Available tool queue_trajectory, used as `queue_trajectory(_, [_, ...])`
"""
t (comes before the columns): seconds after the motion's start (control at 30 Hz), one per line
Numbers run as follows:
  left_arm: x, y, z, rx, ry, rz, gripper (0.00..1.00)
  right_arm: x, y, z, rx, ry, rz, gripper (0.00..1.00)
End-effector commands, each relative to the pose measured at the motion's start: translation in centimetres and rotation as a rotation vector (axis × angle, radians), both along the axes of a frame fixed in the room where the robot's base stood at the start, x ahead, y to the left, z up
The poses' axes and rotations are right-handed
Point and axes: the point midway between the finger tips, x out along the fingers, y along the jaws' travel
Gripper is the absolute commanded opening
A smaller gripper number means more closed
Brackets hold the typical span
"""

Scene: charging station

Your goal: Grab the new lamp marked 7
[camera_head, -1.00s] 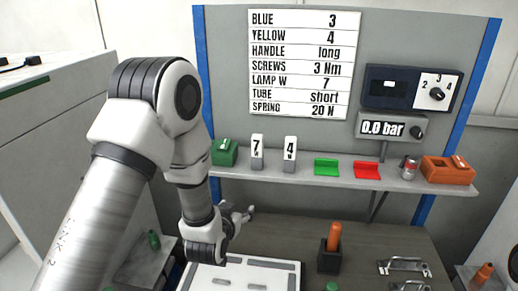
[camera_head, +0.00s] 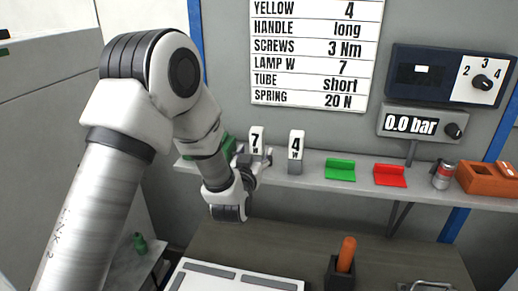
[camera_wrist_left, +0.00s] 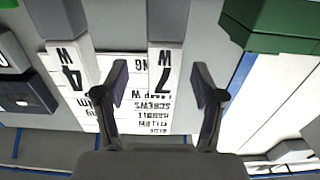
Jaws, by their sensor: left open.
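The lamp marked 7 (camera_head: 256,138) is a white upright block on the wall shelf, its lower part hidden by my left gripper in the head view. My left gripper (camera_head: 254,164) is open in front of it. In the left wrist view, the lamp marked 7 (camera_wrist_left: 167,60) appears upside down, lined up between the two spread fingers (camera_wrist_left: 159,85); I cannot tell whether they touch it. The lamp marked 4 (camera_head: 295,147) stands to its right on a grey base; it also shows in the left wrist view (camera_wrist_left: 68,66). My right gripper is out of view.
A green box (camera_wrist_left: 280,22) stands close beside the lamp marked 7. Green (camera_head: 340,169) and red (camera_head: 390,175) holders, a can (camera_head: 444,175) and an orange box (camera_head: 487,178) line the shelf (camera_head: 320,183). Below is a table with an orange-handled tool (camera_head: 346,254) in a black holder.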

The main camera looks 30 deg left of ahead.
Motion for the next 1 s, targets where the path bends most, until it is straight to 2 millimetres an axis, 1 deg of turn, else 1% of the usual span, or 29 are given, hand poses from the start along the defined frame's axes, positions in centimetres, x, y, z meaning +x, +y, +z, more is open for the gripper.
queue_trajectory(0.03, [0.6,0.3,0.5,-0.001,0.001,0.001,0.69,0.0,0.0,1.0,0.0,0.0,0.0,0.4])
queue_trajectory(0.17, [2.8,1.2,0.6,-0.001,0.001,0.001,0.69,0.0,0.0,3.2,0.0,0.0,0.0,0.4])
queue_trajectory(0.2, [3.5,1.3,0.4,0.0,0.0,0.001,0.69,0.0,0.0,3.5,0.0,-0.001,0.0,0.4])
queue_trajectory(0.3, [4.7,1.6,0.1,0.0,0.0,0.001,0.69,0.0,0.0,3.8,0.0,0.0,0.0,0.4])
queue_trajectory(0.5, [4.9,1.7,-0.3,0.0,0.001,0.0,0.69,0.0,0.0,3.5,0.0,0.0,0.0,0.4])
queue_trajectory(0.53, [4.9,1.7,-0.3,0.0,0.001,0.0,0.65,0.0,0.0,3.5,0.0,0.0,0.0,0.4])
queue_trajectory(0.57, [4.9,1.7,-0.3,0.0,0.001,0.0,0.55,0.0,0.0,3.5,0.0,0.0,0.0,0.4])
queue_trajectory(0.6, [4.9,1.7,-0.3,0.0,0.001,0.0,0.4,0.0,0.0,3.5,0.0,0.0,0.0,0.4])
queue_trajectory(0.67, [4.9,1.7,-0.3,0.0,0.001,0.0,0.19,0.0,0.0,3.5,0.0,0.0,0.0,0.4])
queue_trajectory(0.7, [4.9,1.6,-0.3,0.0,0.001,0.0,0.05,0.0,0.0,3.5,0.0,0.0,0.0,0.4])
queue_trajectory(0.73, [4.9,1.6,-0.3,0.0,0.001,0.0,0.02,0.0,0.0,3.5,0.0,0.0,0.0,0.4])
queue_trajectory(1.0, [4.9,1.6,-0.2,-0.001,0.0,0.0,0.02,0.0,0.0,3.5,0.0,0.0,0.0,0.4])
